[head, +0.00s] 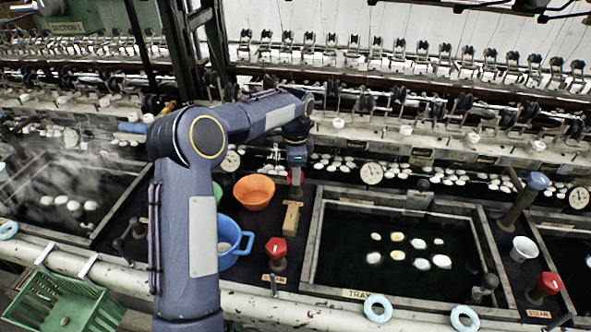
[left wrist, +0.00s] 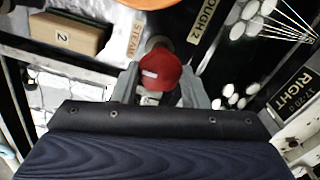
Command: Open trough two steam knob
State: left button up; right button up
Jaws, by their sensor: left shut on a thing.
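My left gripper (head: 296,160) reaches over the back of the black ledge between the troughs. In the left wrist view my left gripper (left wrist: 167,88) is shut on a red knob (left wrist: 161,70), with one grey finger on each side. A STEAM label (left wrist: 136,35) and a TROUGH 2 label (left wrist: 202,32) lie beside this knob. In the head view the gripper mostly hides it. I cannot tell how far the knob is turned. My right gripper is not in view.
An orange bowl (head: 254,191), a blue pot (head: 230,240) and a wooden block (head: 292,217) stand near the arm. Other red knobs are at the front (head: 276,248) and right (head: 549,283). A water trough (head: 340,293) with cocoons lies to the right.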

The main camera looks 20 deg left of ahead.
pick_arm(q)
jog(key=n+p, duration=0.1)
jog(key=n, duration=0.2)
jog(key=shift+r+n, duration=0.1)
jog(key=shift+n, duration=0.2)
jog(key=n+p, duration=0.1)
jog(key=n, duration=0.3)
jog(key=shift+n, duration=0.3)
jog(key=n, duration=0.4)
jog(key=shift+p, duration=0.35)
jog(key=n, duration=0.5)
jog(key=shift+p, duration=0.3)
jog(key=o, duration=1)
jog(key=shift+c, duration=0.2)
